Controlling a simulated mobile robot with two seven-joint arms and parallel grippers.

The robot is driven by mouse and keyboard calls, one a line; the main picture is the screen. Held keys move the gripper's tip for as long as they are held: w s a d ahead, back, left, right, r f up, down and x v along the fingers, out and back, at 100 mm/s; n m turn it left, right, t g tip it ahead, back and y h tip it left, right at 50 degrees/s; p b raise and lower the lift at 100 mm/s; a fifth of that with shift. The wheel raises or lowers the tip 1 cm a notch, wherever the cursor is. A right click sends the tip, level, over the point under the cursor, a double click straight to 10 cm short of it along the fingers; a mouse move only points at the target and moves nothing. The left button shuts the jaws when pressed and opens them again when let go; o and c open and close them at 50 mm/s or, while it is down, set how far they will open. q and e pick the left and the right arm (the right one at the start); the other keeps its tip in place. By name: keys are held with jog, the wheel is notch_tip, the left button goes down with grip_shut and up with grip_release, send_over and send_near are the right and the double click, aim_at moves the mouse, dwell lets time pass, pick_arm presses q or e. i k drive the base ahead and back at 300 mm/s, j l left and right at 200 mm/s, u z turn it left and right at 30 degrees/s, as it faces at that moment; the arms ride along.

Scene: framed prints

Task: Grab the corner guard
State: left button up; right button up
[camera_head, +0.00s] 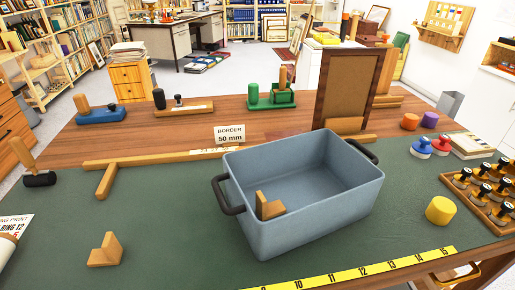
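A small wooden L-shaped corner guard (104,251) lies on the green mat (165,215) at the lower left, apart from other things. A second, similar wooden corner guard (269,207) is inside the grey-blue bin (310,215), near its left wall. The bin stands at the middle of the table and has dark handles at both ends. Neither of my grippers shows in the head view.
A wooden T-square (107,180) lies behind the loose guard. A sign reading "BORDER 50 mm" (229,134) and an upright wooden frame (347,88) stand behind the bin. A yellow ruler strip (350,271) runs along the front edge. A yellow cylinder (440,210) and several stamps (483,190) are right.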

aim_at(265, 210)
jog(key=i+l+u, duration=0.2)
jog(key=l+u, duration=0.3)
jog(key=i+l+u, duration=0.15)
jog(key=l+u, duration=1.3)
